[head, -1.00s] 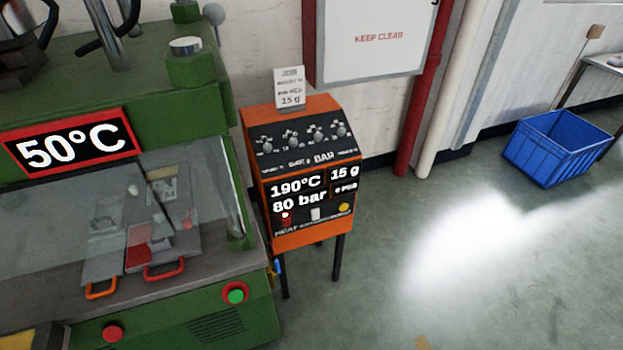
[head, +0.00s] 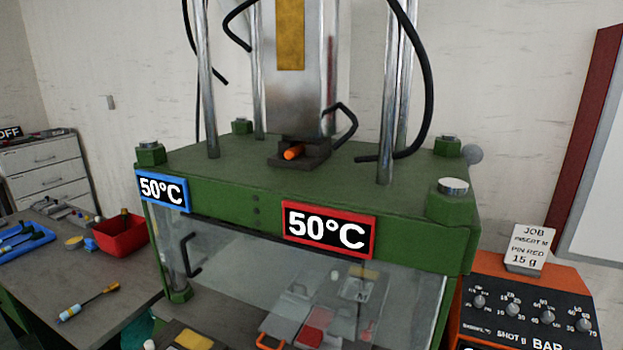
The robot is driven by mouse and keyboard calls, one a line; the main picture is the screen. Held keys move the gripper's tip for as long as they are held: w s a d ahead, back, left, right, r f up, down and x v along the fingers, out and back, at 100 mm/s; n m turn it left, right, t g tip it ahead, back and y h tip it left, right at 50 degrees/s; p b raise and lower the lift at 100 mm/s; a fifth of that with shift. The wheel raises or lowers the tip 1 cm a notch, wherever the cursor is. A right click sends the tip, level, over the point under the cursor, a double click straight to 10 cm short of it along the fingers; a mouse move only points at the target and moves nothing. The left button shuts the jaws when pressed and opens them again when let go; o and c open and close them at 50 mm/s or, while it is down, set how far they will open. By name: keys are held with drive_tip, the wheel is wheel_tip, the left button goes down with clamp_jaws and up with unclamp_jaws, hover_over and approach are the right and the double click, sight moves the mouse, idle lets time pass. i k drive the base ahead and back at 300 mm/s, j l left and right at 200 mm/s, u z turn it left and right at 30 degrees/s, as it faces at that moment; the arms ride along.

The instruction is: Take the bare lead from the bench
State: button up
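The grey bench (head: 50,275) is at the left of the head view, partly cut off by the frame edge. A blue tray (head: 42,233) with small dark and green items lies on it at the far left. I cannot make out a bare lead among the small things on the bench. My gripper is not in view, so its state does not show.
The green moulding press (head: 300,175) with two 50°C displays and a clear guard fills the middle. A red bin (head: 122,238) and a yellow-and-blue-handled tool (head: 88,302) are on the bench. A drawer cabinet (head: 45,165) stands behind; the orange control box (head: 530,290) is right.

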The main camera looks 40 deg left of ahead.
sight(71, 313)
drive_tip(key=l+u, duration=0.15)
drive_tip(key=u, duration=0.2)
drive_tip(key=l+u, duration=0.15)
drive_tip(key=u, duration=0.2)
drive_tip(key=l+u, duration=0.1)
drive_tip(key=u, duration=0.25)
drive_tip(key=j+u, duration=0.2)
drive_tip(key=u, duration=0.2)
drive_tip(key=i+j+u, duration=0.1)
drive_tip(key=u, duration=0.3)
